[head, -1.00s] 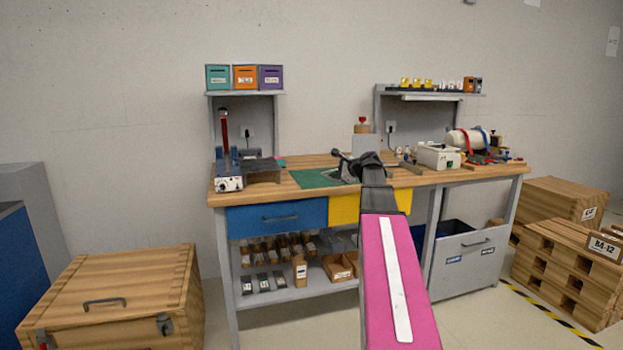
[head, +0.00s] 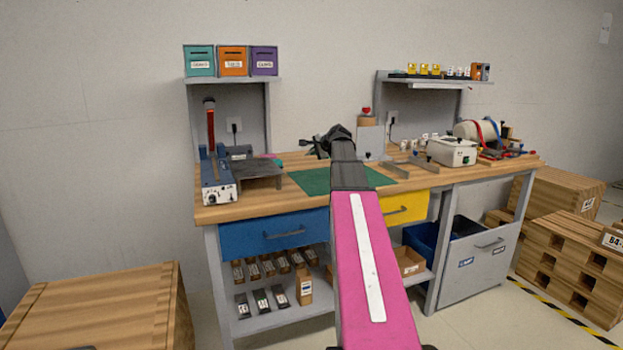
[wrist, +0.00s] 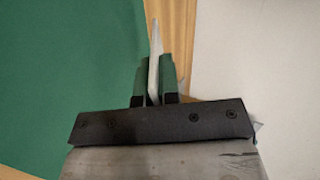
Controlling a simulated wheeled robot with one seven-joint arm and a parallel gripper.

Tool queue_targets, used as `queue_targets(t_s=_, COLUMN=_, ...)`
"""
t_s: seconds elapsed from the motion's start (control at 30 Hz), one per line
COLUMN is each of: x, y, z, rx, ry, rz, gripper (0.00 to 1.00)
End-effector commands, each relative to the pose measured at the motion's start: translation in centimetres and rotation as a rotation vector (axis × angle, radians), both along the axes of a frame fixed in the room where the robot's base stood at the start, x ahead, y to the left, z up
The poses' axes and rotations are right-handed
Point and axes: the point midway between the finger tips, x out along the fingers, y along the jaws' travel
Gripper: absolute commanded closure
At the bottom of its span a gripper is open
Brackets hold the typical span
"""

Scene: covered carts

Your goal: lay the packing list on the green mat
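The green mat (head: 310,182) lies on the wooden bench (head: 300,212), partly hidden by my arm. In the wrist view the mat (wrist: 65,75) fills the left side, with a strip of bare wood beside it. My gripper (head: 325,143) is over the back part of the mat in the head view. In the wrist view its two green-faced fingers (wrist: 155,75) are closed on a thin white sheet, seen nearly edge-on, which looks like the packing list (wrist: 154,50). The sheet does not show in the head view. Whether it touches the mat, I cannot tell.
A blue device with an upright red lever (head: 215,170) stands left of the mat. A grey holder (head: 370,140), a white box (head: 452,150) and a roll (head: 475,130) stand to the right. The wall is close behind. A wooden crate (head: 100,310) stands at front left.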

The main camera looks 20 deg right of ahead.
Motion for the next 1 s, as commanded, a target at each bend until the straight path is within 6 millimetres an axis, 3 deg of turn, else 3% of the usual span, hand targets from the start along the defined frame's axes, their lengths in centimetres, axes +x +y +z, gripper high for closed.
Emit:
queue_targets(t_s=0.17, x=0.0, y=0.0, z=-0.8, rx=-0.005, ry=-0.001, rz=-0.001, gripper=1.00)
queue_targets(t_s=0.7, x=0.0, y=0.0, z=-7.5, rx=-0.003, ry=0.000, rz=-0.001, gripper=1.00)
queue_targets(t_s=1.0, x=0.0, y=0.0, z=-9.7, rx=-0.002, ry=-0.001, rz=0.000, gripper=1.00)
